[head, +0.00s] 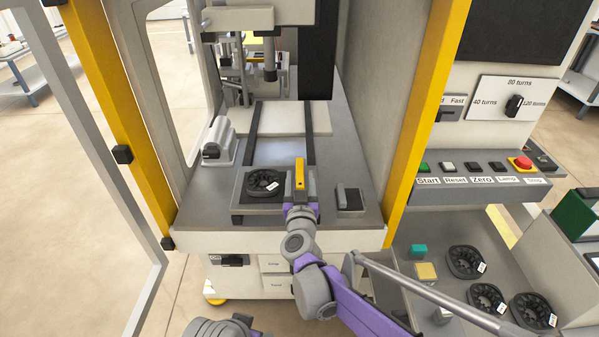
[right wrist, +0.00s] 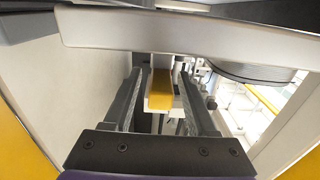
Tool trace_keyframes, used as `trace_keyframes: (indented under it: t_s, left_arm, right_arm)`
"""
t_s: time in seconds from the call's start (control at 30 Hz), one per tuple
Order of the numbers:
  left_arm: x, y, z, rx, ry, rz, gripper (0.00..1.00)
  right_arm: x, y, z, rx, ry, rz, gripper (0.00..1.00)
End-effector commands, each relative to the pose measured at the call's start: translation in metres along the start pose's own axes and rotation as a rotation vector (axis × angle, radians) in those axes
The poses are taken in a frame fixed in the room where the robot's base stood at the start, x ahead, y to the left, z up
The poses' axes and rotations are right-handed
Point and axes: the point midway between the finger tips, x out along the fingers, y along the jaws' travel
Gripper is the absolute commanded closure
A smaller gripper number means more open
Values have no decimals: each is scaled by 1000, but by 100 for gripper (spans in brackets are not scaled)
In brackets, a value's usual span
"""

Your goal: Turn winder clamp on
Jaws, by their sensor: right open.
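The winder clamp (head: 299,168) is a small upright yellow handle at the right end of the carriage plate (head: 240,206) in the winder. A black round wire spool part (head: 263,183) with a white label lies on the plate to its left. My right gripper (head: 300,187) is open at the clamp. In the right wrist view the yellow handle (right wrist: 160,88) shows between the two open fingers (right wrist: 162,100), with gaps on both sides. The clamp's lower part is hidden by my gripper. My left gripper is not in view.
Yellow frame posts (head: 428,110) stand on both sides of the winder opening. A control panel (head: 470,187) with buttons is at the right. Below it, a tray (head: 400,262) holds several black round parts and coloured blocks. A small dark box (head: 350,200) sits right of my gripper.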

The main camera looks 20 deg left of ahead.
Motion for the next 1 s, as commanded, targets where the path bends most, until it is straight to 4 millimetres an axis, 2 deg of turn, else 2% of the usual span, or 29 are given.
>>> trace_keyframes:
  t_s: [0.1, 0.2, 0.53, 0.83, 0.87, 1.0]
  left_arm:
    - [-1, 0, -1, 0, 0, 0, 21]
    - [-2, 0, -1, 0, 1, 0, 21]
    - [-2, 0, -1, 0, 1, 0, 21]
    - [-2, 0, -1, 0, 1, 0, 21]
    - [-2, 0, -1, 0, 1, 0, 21]
    - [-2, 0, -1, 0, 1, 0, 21]
  right_arm:
    - [15, 0, 0, 0, 0, 1, 43]
    - [22, 0, 0, 1, 0, 0, 43]
    - [25, 0, 0, 1, 0, -1, 43]
    - [25, 0, 0, 1, 0, -1, 96]
    - [25, 0, 0, 1, 0, -1, 100]
    - [25, 0, 0, 0, 0, -1, 100]
